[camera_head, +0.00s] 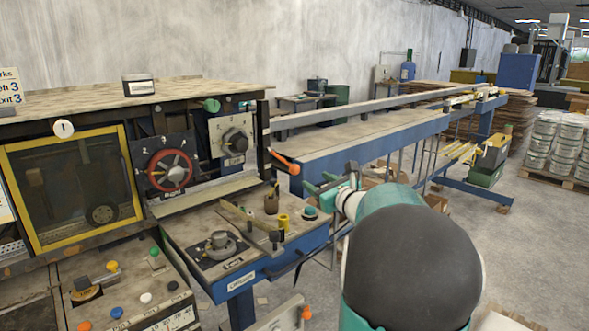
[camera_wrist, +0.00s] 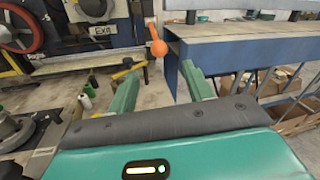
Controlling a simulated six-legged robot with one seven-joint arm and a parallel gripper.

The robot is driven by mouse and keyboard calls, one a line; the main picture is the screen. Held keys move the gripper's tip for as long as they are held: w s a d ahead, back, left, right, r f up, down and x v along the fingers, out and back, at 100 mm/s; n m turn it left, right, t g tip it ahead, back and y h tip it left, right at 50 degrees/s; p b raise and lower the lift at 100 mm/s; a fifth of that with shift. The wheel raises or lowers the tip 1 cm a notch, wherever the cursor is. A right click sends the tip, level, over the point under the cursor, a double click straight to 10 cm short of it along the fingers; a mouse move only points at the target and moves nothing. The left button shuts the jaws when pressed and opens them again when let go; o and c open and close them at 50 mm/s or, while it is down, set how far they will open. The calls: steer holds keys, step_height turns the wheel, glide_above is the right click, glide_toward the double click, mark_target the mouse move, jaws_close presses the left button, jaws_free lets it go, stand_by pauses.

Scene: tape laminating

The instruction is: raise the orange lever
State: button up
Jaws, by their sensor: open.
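The orange lever (camera_head: 285,163) sticks out from the right end of the machine's front, sloping down to the right. In the wrist view the lever (camera_wrist: 157,45) shows its round orange knob, just beyond and between my fingertips in the picture. My gripper (camera_head: 329,186) is to the right of the lever and lower, apart from it. Its two green fingers are spread wide with nothing between them; the gripper also shows in the wrist view (camera_wrist: 164,80).
The machine has a red handwheel (camera_head: 169,170) and a yellow-framed window (camera_head: 75,190). A blue-edged side table (camera_head: 245,250) below holds small bottles and a round fixture. A long blue conveyor table (camera_head: 370,138) stands behind my gripper. A second orange knob (camera_head: 306,312) is low in front.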

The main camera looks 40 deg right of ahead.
mark_target(298, 171)
steer(key=w, duration=0.4)
steer(key=w+d, duration=0.1)
steer(key=w, duration=0.3)
steer(key=w+d, duration=0.1)
steer(key=w, duration=0.3)
steer(key=shift+w+f, duration=0.2)
steer(key=shift+f, duration=0.05)
steer(key=shift+s+r, duration=0.1)
jaws_close()
